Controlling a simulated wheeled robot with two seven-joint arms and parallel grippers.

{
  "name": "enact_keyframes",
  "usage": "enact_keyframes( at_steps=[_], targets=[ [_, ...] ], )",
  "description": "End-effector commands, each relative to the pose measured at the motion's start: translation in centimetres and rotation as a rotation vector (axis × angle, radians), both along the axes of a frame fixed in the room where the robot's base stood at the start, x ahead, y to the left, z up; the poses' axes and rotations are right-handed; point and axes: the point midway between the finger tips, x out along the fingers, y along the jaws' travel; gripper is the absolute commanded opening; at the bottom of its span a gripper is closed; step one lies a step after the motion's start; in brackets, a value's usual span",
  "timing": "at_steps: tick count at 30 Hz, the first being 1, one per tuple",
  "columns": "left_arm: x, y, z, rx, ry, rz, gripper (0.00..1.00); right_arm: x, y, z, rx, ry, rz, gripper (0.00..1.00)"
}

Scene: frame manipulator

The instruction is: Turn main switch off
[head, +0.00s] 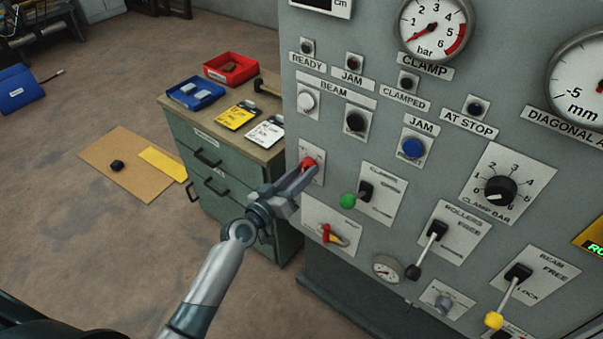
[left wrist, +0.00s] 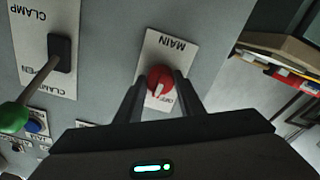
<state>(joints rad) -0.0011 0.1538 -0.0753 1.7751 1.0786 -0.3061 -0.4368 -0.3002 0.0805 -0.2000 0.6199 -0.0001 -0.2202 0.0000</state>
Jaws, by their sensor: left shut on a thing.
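The main switch is a red round knob (head: 307,163) on a small pale plate at the left side of the grey panel. It also shows in the left wrist view as a red knob (left wrist: 160,78) on a plate marked MAIN, with a white pointer mark; part of an OFF label shows beside it. My left gripper (head: 304,170) reaches up to it from the lower left. In the left wrist view its two fingers (left wrist: 160,88) lie on either side of the knob and are shut on it. My right gripper is in neither view.
A green-knobbed clamp lever (head: 350,200) stands just right of the switch, and a red-and-yellow handle (head: 332,236) sits below it. Button plates are above. A green drawer cabinet (head: 178,128) with trays and cards stands behind on the left.

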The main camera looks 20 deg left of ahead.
Motion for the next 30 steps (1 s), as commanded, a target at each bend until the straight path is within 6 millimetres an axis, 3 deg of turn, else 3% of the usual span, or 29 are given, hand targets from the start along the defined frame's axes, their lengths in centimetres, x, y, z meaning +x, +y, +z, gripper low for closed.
enact_keyframes(
  at_steps=[15,30],
  targets=[
    [-0.03,-0.08,0.11,-0.425,0.155,-0.001,0.12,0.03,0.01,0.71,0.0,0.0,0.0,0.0],
    [-0.03,-0.08,0.1,-0.565,0.205,0.0,0.12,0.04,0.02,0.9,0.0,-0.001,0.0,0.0]
  ],
)
